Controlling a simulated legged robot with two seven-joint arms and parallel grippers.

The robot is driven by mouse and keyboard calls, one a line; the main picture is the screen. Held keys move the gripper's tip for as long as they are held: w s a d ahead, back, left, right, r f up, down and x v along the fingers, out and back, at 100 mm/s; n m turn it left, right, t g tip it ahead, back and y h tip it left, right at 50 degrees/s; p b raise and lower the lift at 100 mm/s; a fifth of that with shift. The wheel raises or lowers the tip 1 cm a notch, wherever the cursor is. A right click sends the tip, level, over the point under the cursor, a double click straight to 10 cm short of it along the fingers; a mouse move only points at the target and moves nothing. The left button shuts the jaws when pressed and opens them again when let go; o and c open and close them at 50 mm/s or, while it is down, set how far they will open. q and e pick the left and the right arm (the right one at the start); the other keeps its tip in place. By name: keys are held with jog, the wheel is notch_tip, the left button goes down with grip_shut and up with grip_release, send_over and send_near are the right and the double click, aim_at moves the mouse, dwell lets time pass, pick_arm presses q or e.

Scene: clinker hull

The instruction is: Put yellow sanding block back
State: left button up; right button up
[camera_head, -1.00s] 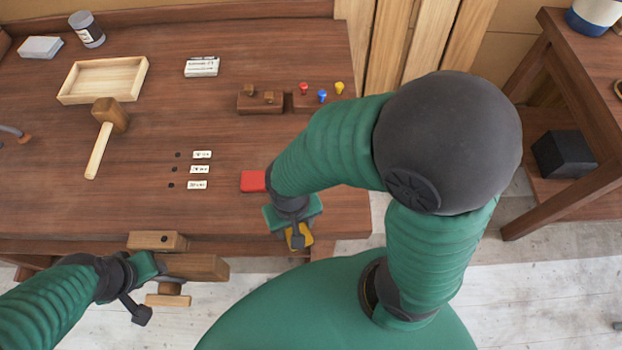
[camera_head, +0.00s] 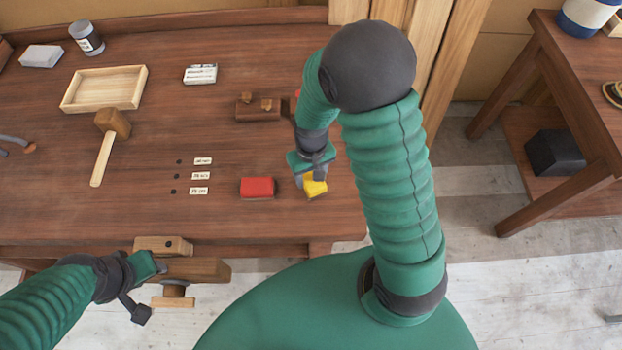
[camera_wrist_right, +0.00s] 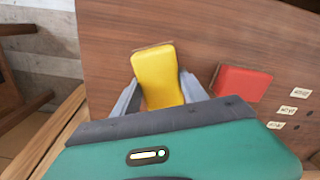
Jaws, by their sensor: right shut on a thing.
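The yellow sanding block (camera_head: 315,187) is held in my right gripper (camera_head: 309,181), near the right end of the workbench. The right wrist view shows the yellow block (camera_wrist_right: 158,76) between the two grey fingers (camera_wrist_right: 160,92). I cannot tell whether it touches the bench top. The red block (camera_head: 257,187) lies on the bench just left of it, apart from it. Small white labels (camera_head: 201,176) with dark dots beside them sit in a column left of the red block. My left gripper (camera_head: 150,285) is low at the bench's front edge by the wooden vise; its fingers do not show clearly.
A mallet (camera_head: 107,140), an empty wooden tray (camera_head: 66,103), a white box (camera_head: 200,74) and a jar (camera_head: 87,38) stand on the workbench (camera_head: 230,220). A small wooden rack (camera_head: 258,113) stands behind my right gripper. A side table (camera_head: 570,60) stands at the right.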

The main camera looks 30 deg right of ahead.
aim_at(310, 182)
notch_tip(310, 182, down, 3)
jog(key=shift+a+f, duration=0.15)
pick_arm(q)
jog(key=shift+a+r, duration=0.15)
jog(key=shift+a, duration=0.2)
pick_arm(e)
jog(key=shift+a, duration=0.1)
jog(key=shift+f, duration=0.1)
pick_arm(q)
jog(key=shift+s+d, duration=0.1)
pick_arm(e)
jog(key=o, duration=1.3)
jog(key=shift+r+p, duration=0.2)
jog(key=shift+p, duration=0.1)
jog(key=shift+w+r, duration=0.1)
jog(key=shift+r, duration=0.25)
notch_tip(310, 182, up, 11)
jog(key=shift+f+b, duration=0.1)
jog(key=shift+b, duration=0.2)
pick_arm(q)
jog(key=shift+s+b+x, duration=0.25)
jog(key=shift+b+x, duration=0.6)
jog(key=shift+x, duration=0.15)
pick_arm(e)
jog(key=shift+s+a+f+n+t, duration=0.15)
jog(key=shift+s+a+n+t, duration=0.4)
jog(key=shift+s+a, duration=0.6)
jog(key=shift+s+a+f+n+t, duration=0.1)
jog(key=shift+s+a+n+t, duration=0.25)
jog(key=shift+s+a+t, duration=0.6)
